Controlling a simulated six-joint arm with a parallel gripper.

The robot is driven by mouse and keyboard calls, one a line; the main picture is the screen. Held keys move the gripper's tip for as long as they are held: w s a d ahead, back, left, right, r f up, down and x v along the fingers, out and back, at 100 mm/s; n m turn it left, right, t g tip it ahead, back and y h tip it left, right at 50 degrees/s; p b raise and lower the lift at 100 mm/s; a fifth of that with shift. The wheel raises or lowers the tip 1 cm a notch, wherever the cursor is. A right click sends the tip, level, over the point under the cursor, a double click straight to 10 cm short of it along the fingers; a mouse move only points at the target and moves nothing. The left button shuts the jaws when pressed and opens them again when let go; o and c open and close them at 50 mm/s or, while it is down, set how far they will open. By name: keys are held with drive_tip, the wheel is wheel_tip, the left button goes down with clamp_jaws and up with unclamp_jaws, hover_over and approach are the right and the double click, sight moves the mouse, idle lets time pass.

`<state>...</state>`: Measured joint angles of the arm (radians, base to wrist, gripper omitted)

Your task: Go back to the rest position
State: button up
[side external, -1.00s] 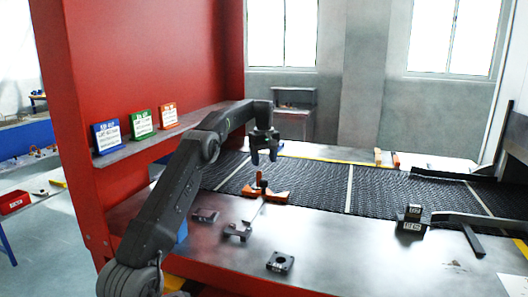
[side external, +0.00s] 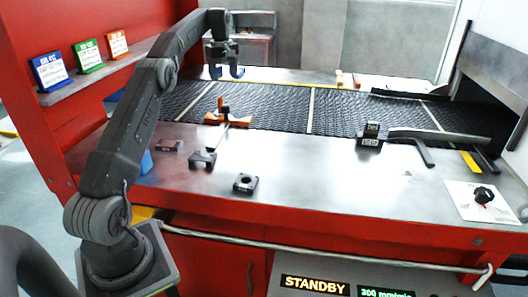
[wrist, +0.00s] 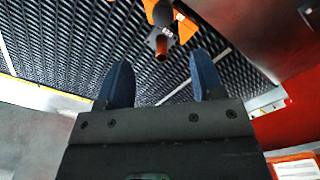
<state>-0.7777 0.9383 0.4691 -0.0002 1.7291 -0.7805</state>
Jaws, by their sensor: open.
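My gripper (side external: 226,73) hangs at the end of my raised arm, above the far side of the mesh belt (side external: 280,106). Its two blue fingers are apart with nothing between them, as the wrist view also shows (wrist: 160,82). An orange fixture with a dark upright part (side external: 226,117) sits on the belt below my gripper, clear of the fingers. The fixture is also at the top of the wrist view (wrist: 183,28), partly cut off by the frame edge.
Dark metal parts (side external: 203,158) and a square block with a hole (side external: 245,183) lie on the steel table (side external: 310,180). A labelled dark block (side external: 371,134) stands beside a guide arm (side external: 440,136). A red wall with a card shelf (side external: 98,70) rises at left.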

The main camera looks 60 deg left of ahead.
drive_tip(key=s+d+r+m+t+y, duration=0.15)
drive_tip(key=d+r+m, duration=0.3)
drive_tip(key=d, duration=0.75)
drive_tip(key=s+d+r+m+t+h, duration=0.15)
drive_tip(key=d+r+m, duration=0.35)
drive_tip(key=d, duration=0.7)
drive_tip(key=s+d+f+m+t, duration=0.15)
drive_tip(key=s+d+m, duration=0.25)
drive_tip(key=s+d, duration=0.8)
drive_tip(key=s+d+f+m+t, duration=0.1)
drive_tip(key=s+d+f+m, duration=0.3)
drive_tip(key=s+d+f, duration=0.2)
drive_tip(key=s+f, duration=0.2)
drive_tip(key=s, duration=0.2)
drive_tip(key=shift+d, duration=0.3)
